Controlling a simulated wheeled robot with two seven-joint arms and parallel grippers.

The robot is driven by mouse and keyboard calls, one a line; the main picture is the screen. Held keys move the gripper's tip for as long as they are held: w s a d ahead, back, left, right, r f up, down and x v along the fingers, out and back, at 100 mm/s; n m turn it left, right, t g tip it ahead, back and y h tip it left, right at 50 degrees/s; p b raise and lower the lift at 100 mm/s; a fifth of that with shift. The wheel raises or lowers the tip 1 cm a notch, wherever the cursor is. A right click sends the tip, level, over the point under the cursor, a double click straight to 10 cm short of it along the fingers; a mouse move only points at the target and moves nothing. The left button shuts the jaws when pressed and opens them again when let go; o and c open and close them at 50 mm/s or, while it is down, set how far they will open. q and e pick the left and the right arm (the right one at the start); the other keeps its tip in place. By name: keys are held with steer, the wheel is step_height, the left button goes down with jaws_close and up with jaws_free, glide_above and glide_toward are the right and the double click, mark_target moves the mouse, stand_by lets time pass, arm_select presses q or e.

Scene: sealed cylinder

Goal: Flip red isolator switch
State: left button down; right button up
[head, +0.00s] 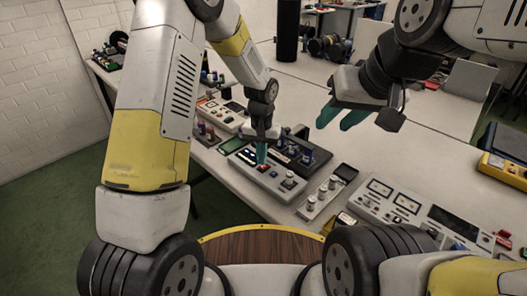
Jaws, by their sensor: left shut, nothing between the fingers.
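A small red switch (263,168) sits on a dark-topped control panel (247,156) on the white table. My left gripper (262,158) is shut, its teal fingers pointing down right at the red switch. The fingertips hide part of the switch, and I cannot tell whether they touch it or which way it is set. My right gripper (340,120) is open and empty, held above the table at the right, away from the panel.
Several other panels stand close by: a grey one with knobs (327,190), a large one with meters (405,203) and one at the back left (222,114). A yellow device (504,169) is at the right. The table (420,150) behind the meters is clear.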

arm_select(q)
steer(key=shift+f, duration=0.85)
stand_by(0.3)
steer(key=shift+r, duration=3.5)
